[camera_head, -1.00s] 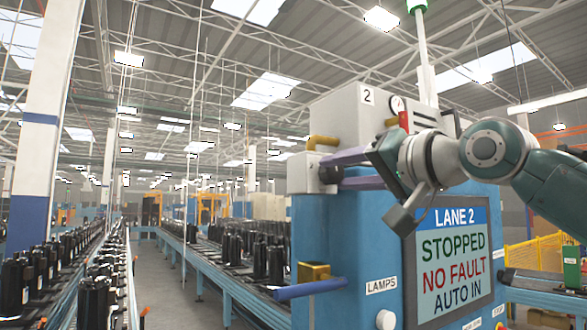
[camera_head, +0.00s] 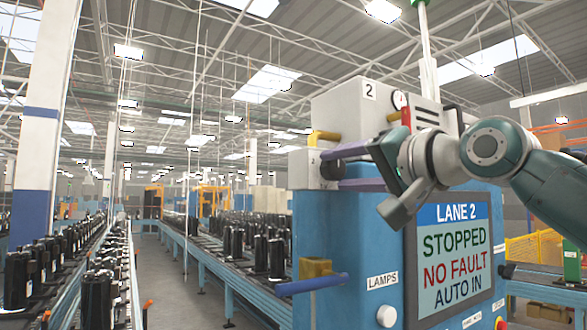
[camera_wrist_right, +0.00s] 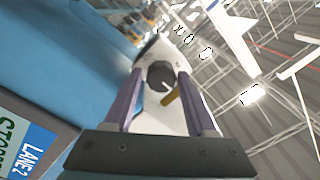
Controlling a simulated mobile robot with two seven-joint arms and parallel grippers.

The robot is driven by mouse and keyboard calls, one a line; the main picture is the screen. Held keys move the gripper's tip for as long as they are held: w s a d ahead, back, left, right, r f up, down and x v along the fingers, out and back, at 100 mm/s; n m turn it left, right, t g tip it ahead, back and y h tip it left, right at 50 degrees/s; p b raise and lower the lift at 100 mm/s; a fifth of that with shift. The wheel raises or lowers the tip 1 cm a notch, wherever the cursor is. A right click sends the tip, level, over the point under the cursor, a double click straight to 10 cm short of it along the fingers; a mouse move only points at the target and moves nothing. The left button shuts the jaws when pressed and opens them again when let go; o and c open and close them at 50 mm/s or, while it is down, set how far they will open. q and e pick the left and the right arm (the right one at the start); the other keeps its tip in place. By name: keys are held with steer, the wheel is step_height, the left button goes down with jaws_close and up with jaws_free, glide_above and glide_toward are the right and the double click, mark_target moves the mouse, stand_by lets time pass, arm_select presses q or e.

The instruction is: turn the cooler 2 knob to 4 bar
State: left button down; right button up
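The cooler 2 knob is a dark round knob (camera_head: 331,171) on the white box (camera_head: 305,168) at the upper left of the blue cabinet. It also shows in the right wrist view (camera_wrist_right: 160,75), with a pale mark on its face. My right gripper (camera_head: 342,168) reaches in from the right, its two purple fingers spread. In the right wrist view the fingers (camera_wrist_right: 160,88) stand either side of the knob, with gaps showing on both sides. The round gauge (camera_head: 399,100) above is too small to read. My left gripper is out of view.
A brass pipe (camera_head: 323,135) runs above the knob. A blue lever (camera_head: 312,286) on a brass fitting juts out below. The lane 2 screen (camera_head: 453,257) reads STOPPED, NO FAULT, AUTO IN. Conveyors (camera_head: 225,283) with black compressors stretch away at left.

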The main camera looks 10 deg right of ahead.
steer(key=shift+o, duration=1.3)
steer(key=shift+r, duration=0.1)
steer(key=shift+s, duration=0.1)
steer(key=v, duration=1)
steer(key=shift+p, duration=0.3)
steer(key=s+a+f+n+g+h+p, duration=0.1)
steer(key=s+a+f+n+g+h, duration=0.2)
steer(key=f, duration=0.7)
steer(key=s+a+f+n+g+p, duration=0.1)
steer(key=s+f+g, duration=0.3)
steer(key=f, duration=0.6)
steer(key=s+f+n+g+h, duration=0.1)
steer(key=s+f+g, duration=0.1)
steer(key=s+f, duration=0.2)
steer(key=s+f+n+g+h+p, duration=0.1)
steer(key=s+f, duration=0.3)
steer(key=s, duration=0.6)
steer(key=s+d+f+n+g+h+p, duration=0.1)
steer(key=s+f+n+g, duration=0.1)
steer(key=s, duration=0.5)
steer(key=shift+s+f+g, duration=0.4)
steer(key=shift+f+g, duration=0.3)
steer(key=shift+f, duration=0.2)
